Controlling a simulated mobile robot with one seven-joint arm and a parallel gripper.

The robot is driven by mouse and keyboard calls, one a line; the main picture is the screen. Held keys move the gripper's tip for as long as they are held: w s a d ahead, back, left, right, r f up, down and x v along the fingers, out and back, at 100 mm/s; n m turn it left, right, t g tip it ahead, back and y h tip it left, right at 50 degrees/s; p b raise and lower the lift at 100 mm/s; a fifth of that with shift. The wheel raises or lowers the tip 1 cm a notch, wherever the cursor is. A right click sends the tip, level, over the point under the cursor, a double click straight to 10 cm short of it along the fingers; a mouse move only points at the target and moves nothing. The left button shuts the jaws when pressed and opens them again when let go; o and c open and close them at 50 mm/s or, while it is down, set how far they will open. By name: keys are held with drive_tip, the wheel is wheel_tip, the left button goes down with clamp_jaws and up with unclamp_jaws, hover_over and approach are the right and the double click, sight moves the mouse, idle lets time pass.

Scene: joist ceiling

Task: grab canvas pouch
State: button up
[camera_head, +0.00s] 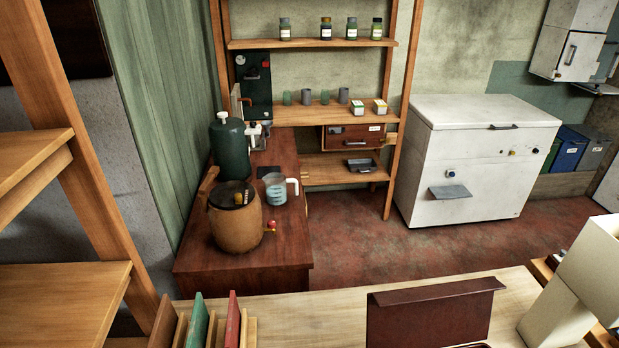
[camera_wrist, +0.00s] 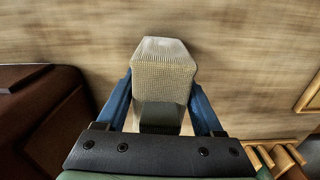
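A beige, woven block-like thing (camera_wrist: 163,72), which looks like the canvas pouch, is in the middle of the wrist view, over or on a pale wooden surface. My gripper (camera_wrist: 161,92) has its two blue fingers on either side of it. The fingers look very close to its sides, but I cannot tell whether they press on it. Its lower end is partly in shadow near the palm. I cannot make out the pouch or my gripper in the head view.
The pale wooden tabletop (camera_head: 330,310) holds a dark brown upright panel (camera_head: 425,318) and several upright books (camera_head: 215,325). A brown box (camera_wrist: 45,115) is left of my gripper, and wooden slats (camera_wrist: 275,155) are at lower right. A darker bench (camera_head: 245,255) with a jug stands beyond.

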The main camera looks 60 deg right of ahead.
drive_tip(key=c, duration=0.8)
drive_tip(key=shift+o, duration=0.2)
drive_tip(key=shift+r, duration=0.1)
